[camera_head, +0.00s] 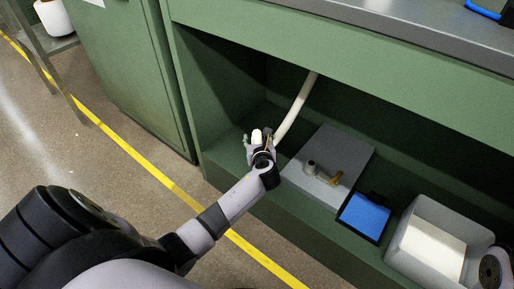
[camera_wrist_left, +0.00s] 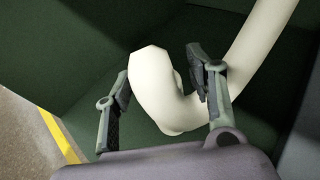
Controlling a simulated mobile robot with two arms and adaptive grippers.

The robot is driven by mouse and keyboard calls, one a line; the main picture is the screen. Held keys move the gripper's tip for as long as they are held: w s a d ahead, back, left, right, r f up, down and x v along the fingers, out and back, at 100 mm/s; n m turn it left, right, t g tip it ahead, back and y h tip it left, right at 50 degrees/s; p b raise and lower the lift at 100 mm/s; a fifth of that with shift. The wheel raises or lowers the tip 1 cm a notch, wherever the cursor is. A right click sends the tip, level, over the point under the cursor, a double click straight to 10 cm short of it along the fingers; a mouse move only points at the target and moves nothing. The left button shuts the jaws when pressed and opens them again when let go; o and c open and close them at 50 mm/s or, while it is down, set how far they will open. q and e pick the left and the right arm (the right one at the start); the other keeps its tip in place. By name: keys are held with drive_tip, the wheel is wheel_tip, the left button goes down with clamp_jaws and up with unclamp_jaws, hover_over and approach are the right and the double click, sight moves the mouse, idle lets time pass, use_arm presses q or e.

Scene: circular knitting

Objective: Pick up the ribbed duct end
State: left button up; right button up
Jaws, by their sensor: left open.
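A cream-white duct hangs from under the bench top into the open green cabinet. In the head view its tube (camera_head: 297,105) curves down, and its end (camera_head: 256,136) turns up at my left gripper (camera_head: 258,143). In the left wrist view the duct end (camera_wrist_left: 157,90) lies between the two fingers of my left gripper (camera_wrist_left: 160,85). The gripper is open, with a visible gap at the left finger; the right finger is close to or touching the duct. Ribs cannot be made out. My right gripper is not clearly seen.
Right of the duct, a grey box (camera_head: 325,165) carries a small metal cylinder (camera_head: 311,167) and a brass fitting (camera_head: 336,178). A blue-topped tray (camera_head: 364,215) and a grey bin (camera_head: 418,228) stand farther right. The green cabinet wall (camera_head: 205,85) is close on the left.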

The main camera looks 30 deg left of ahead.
use_arm(q)
drive_tip(key=shift+c, duration=0.5)
clamp_jaws()
